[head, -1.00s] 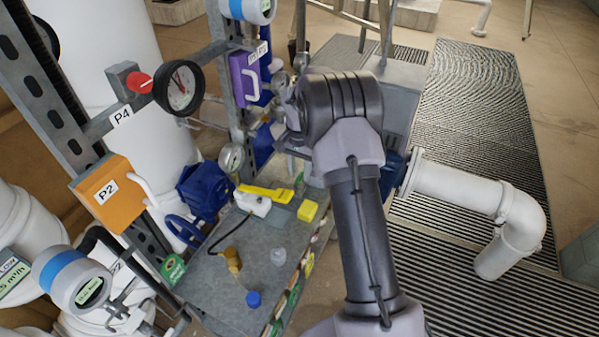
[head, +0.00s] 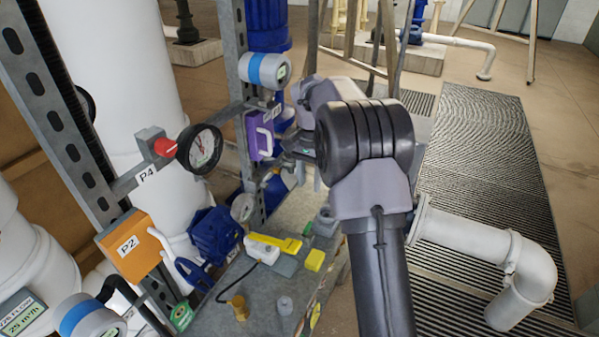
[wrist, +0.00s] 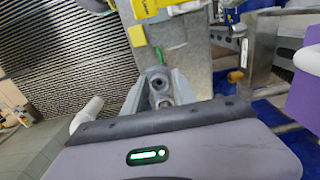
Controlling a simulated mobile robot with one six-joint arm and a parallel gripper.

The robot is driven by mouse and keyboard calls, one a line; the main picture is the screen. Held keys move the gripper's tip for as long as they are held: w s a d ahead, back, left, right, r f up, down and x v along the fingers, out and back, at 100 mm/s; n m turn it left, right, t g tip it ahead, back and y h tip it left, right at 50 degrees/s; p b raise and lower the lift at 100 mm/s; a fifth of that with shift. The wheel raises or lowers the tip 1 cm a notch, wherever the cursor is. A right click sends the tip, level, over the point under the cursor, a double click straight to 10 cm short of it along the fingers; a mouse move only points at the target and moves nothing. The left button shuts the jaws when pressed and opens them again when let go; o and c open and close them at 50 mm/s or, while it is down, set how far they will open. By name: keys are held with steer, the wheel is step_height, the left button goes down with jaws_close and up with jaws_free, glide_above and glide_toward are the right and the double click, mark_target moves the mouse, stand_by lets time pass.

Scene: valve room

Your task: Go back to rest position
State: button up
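My gripper (head: 298,158) is at the end of my raised arm in the head view, above the far end of the grey bench (head: 210,310) and close to the purple box (head: 262,135). In the wrist view its two fingers (wrist: 161,92) stand apart. A grey round fitting (wrist: 160,82) shows between them. It appears to lie beyond the fingertips on the bench, but the exact distance is hard to tell. My arm hides part of the bench's right side in the head view.
On the bench are a yellow-and-white tool (head: 275,243), a yellow block (head: 315,260), a brass fitting (head: 239,307) and a grey cap (head: 285,305). A gauge (head: 200,148) and orange P2 box (head: 130,246) stand left. A white pipe (head: 480,250) and floor grating (head: 480,150) lie right.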

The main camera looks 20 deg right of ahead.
steer(key=s+a+r+n+t+b, duration=0.2)
steer(key=s+a+r+b, duration=0.2)
steer(key=s+a, duration=0.45)
steer(key=s+a+r+n+t+b, duration=0.2)
steer(key=s+a+r+b, duration=0.2)
steer(key=s+a, duration=0.45)
steer(key=s+a+f+n+t+y+b, duration=0.1)
steer(key=s+f, duration=0.2)
steer(key=s, duration=0.4)
steer(key=s+a+f+n+y+b, duration=0.1)
steer(key=s+a+f, duration=0.1)
steer(key=s, duration=0.5)
steer(key=shift+s+f+t+b, duration=0.25)
steer(key=shift+f+t+b, duration=0.15)
steer(key=shift+f, duration=0.35)
steer(key=shift+f, duration=0.1)
